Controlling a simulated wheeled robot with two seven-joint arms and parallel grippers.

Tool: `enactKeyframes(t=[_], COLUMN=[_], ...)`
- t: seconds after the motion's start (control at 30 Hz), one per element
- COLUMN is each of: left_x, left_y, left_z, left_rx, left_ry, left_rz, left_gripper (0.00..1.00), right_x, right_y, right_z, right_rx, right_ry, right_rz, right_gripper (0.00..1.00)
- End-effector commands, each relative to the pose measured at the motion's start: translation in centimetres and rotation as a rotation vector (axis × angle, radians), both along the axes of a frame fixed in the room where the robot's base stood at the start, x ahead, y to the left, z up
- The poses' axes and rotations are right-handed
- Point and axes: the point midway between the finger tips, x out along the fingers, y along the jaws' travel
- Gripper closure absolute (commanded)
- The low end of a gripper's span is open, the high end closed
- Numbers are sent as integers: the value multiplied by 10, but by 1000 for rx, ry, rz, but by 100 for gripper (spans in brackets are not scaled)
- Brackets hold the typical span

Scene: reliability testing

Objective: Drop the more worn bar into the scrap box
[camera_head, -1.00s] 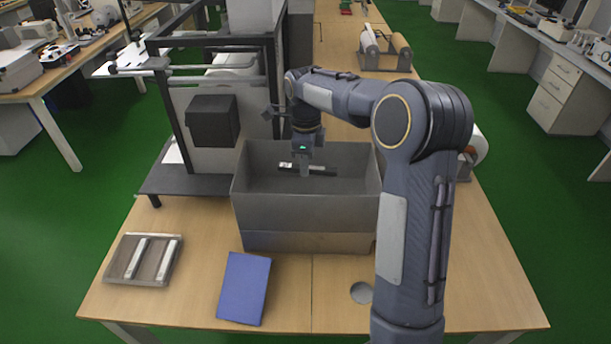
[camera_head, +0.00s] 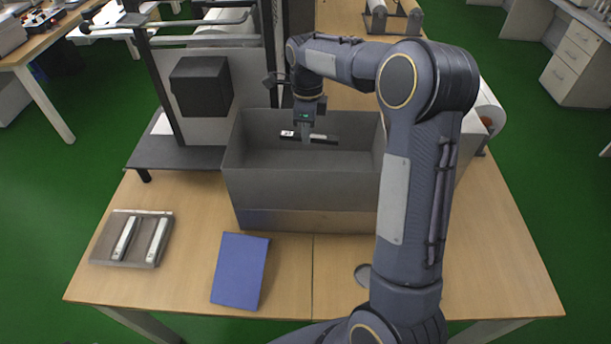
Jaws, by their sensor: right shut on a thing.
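A large grey open box (camera_head: 300,187) stands in the middle of the table; it appears to be the scrap box. My right gripper (camera_head: 307,134) is over the box opening, pointing down, and shut on a dark bar (camera_head: 325,139) with a pale label at its left end. The bar lies level, crosswise, inside the outline of the opening; its exact height is hard to tell. Two light bars (camera_head: 125,239) (camera_head: 157,240) lie side by side in a shallow tray (camera_head: 140,258) at the front left. My left gripper does not show.
A blue book-like block (camera_head: 240,271) lies in front of the box. A dark metal frame with a black box (camera_head: 201,86) stands behind left. A roll on a stand (camera_head: 488,110) is at the right. The table's front left has bare wood.

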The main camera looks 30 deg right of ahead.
Motion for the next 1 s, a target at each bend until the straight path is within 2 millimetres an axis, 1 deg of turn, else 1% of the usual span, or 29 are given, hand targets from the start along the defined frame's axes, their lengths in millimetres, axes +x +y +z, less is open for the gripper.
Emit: enactKeyframes(t=[0.03,0.27,0.3,0.4,0.5,0.8,0.87,1.0], left_x=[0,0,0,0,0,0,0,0], left_y=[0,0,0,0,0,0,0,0], left_z=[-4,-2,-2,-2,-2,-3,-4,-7], left_rx=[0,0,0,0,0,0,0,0], left_ry=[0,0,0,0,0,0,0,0], left_rz=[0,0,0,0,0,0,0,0], left_gripper=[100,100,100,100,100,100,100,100], right_x=[0,0,0,0,0,0,1,1], right_y=[0,0,0,0,0,0,0,0], right_z=[-4,-3,-3,-3,-3,0,5,27], right_rx=[0,-1,-1,-1,-1,-1,-1,-1], right_ry=[0,-1,-1,-1,-1,-1,-3,-5], right_rz=[0,0,0,0,0,0,0,0], right_gripper=[100,100,80,66,55,55,55,55])
